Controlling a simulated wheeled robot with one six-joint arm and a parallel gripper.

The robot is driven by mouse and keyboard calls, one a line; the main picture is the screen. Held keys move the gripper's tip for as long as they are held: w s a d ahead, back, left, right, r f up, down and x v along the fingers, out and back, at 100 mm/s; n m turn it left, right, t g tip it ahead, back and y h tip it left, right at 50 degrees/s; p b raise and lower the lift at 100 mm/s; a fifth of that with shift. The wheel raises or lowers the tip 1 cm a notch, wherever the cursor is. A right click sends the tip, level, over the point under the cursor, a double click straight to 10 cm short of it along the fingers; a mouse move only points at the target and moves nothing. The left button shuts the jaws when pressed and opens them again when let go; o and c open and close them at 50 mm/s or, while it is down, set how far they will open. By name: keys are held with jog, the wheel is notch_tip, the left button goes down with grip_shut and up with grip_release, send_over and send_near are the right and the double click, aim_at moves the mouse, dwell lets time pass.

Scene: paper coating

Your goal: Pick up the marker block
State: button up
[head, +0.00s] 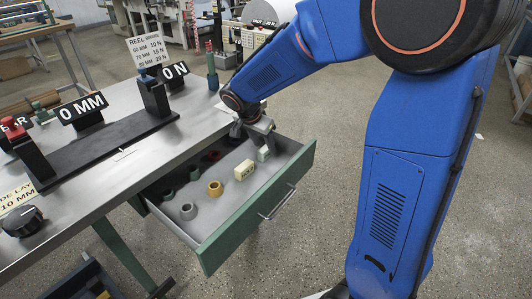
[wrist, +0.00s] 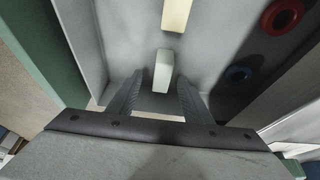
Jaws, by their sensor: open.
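Two blocks lie in the open drawer. A pale greenish-white block (head: 263,154) is close below my gripper (head: 260,132); a cream-yellow block (head: 244,170) lies nearer the drawer's middle. I cannot tell by markings which is the marker block. In the wrist view, the pale block (wrist: 163,68) stands between and just past the tips of my open gripper (wrist: 160,86), and no contact is clear. The cream block (wrist: 177,14) is farther ahead, at the top edge. My gripper is open and empty, reaching down into the drawer's far end.
The drawer's green front (head: 262,212) and side walls stand close around my gripper. A yellow ring-like piece (head: 215,188) and several grey and dark pieces share the drawer. The metal bench (head: 120,150) is left.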

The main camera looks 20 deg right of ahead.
aim_at(266, 148)
jog(key=x, duration=0.4)
jog(key=shift+w+d+f, duration=0.1)
jog(key=shift+w+f, duration=0.05)
jog(key=shift+w, duration=0.15)
jog(key=c, duration=1.1)
jog(key=shift+c, duration=0.2)
notch_tip(266, 148, up, 10)
jog(key=shift+r, duration=0.1)
